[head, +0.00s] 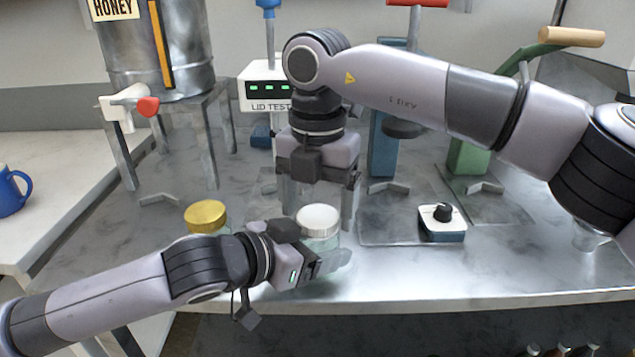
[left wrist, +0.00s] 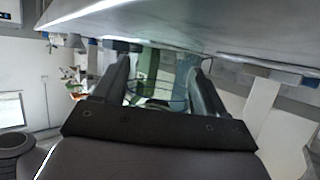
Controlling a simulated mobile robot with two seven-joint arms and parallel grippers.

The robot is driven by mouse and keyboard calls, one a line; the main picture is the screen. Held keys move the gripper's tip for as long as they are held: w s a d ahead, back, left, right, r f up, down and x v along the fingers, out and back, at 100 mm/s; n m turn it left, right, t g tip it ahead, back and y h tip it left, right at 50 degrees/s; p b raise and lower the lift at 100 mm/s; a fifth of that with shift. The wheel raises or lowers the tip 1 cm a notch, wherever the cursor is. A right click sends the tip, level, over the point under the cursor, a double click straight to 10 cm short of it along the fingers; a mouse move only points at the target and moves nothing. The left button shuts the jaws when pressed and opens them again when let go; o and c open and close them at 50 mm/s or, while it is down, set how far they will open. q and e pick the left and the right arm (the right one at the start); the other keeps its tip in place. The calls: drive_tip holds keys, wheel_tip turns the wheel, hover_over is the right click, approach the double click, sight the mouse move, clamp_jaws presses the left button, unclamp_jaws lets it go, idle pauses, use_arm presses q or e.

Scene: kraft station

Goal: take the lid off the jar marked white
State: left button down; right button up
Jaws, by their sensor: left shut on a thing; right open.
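A glass jar (head: 322,243) with a white lid (head: 318,220) stands upright near the front edge of the metal bench, its lid on top. No marking on it is readable. My left gripper (head: 323,262) is shut on this jar low on its body, coming from the left. In the left wrist view clear greenish glass (left wrist: 160,80) shows between the two fingers. My right gripper (head: 318,205) points down above the white lid, open, its fingers apart on either side; I cannot tell whether they touch the lid.
A jar with a gold lid (head: 205,216) stands left, partly behind my left arm. A lid tester (head: 265,88) and lever presses (head: 382,140) stand behind. A small dark-knobbed block (head: 442,222) lies to the right. A honey tank (head: 158,55) stands back left.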

drive_tip(key=shift+f, duration=0.25)
drive_tip(key=c, duration=1.1)
drive_tip(key=shift+n, duration=1.8)
drive_tip(key=o, duration=1.2)
drive_tip(key=shift+r, duration=0.1)
